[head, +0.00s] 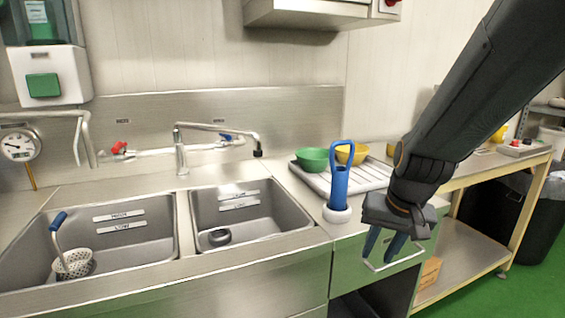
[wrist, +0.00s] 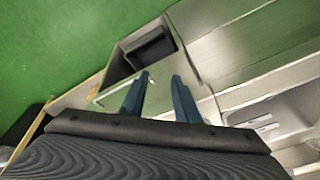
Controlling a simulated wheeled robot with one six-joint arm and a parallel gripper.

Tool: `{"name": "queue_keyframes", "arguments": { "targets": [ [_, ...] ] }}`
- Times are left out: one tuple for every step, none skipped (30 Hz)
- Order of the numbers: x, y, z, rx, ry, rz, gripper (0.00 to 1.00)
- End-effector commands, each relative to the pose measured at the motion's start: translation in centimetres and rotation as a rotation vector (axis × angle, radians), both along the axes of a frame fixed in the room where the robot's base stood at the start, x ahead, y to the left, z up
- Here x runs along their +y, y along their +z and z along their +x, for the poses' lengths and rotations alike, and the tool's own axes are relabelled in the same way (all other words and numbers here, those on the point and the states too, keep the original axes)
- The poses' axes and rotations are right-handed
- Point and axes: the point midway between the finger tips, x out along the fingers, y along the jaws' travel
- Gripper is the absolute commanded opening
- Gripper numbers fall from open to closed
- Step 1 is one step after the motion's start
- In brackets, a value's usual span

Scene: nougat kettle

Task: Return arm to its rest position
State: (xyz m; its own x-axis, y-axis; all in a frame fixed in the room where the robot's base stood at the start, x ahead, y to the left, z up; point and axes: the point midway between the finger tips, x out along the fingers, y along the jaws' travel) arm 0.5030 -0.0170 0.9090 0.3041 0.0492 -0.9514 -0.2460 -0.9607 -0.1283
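My arm (head: 470,95) reaches in from the upper right in the head view. My gripper (head: 380,262) points down in front of the counter, to the right of the sinks. Its two blue fingers stand apart with nothing between them. In the wrist view my gripper (wrist: 158,82) also shows its two fingers spread and empty. A metal drawer handle (head: 395,262) lies behind the fingertips in the head view; I cannot tell whether they touch it.
A blue-handled tool (head: 339,185) stands in a white holder left of my gripper. Green (head: 312,159) and yellow (head: 351,154) bowls sit on a ribbed drainboard (head: 370,178). Two sinks (head: 250,213) are at left. A wooden-legged table (head: 465,240) stands right. Green floor (wrist: 65,45) is open.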

Motion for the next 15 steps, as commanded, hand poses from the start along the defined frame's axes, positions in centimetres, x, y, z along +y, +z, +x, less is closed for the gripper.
{"name": "queue_keyframes", "arguments": {
  "targets": [
    [0.6,-1.4,-1.6,0.021,0.056,-0.028,0.29],
    [0.8,-2.1,-2.5,0.031,0.089,-0.045,0.29],
    [1.1,-2.9,-3.7,0.042,0.132,-0.066,0.29],
    [1.3,-3.5,-4.5,0.051,0.162,-0.080,0.29],
    [1.5,-4.2,-5.3,0.059,0.194,-0.095,0.29],
    [1.7,-4.9,-6.5,0.070,0.238,-0.112,0.29],
    [1.9,-5.5,-7.3,0.078,0.270,-0.125,0.29],
    [2.1,-5.7,-7.1,0.078,0.273,-0.124,0.29],
    [2.4,-5.9,-7.1,0.085,0.275,-0.120,0.29],
    [2.6,-6.1,-7.2,0.093,0.278,-0.118,0.29],
    [2.9,-6.4,-7.4,0.101,0.283,-0.115,0.29],
    [3.2,-6.6,-7.6,0.111,0.289,-0.111,0.29],
    [3.4,-6.7,-7.8,0.119,0.294,-0.110,0.29],
    [3.7,-6.9,-8.0,0.127,0.298,-0.106,0.29],
    [4.0,-7.1,-8.3,0.138,0.305,-0.104,0.29]
  ]
}}
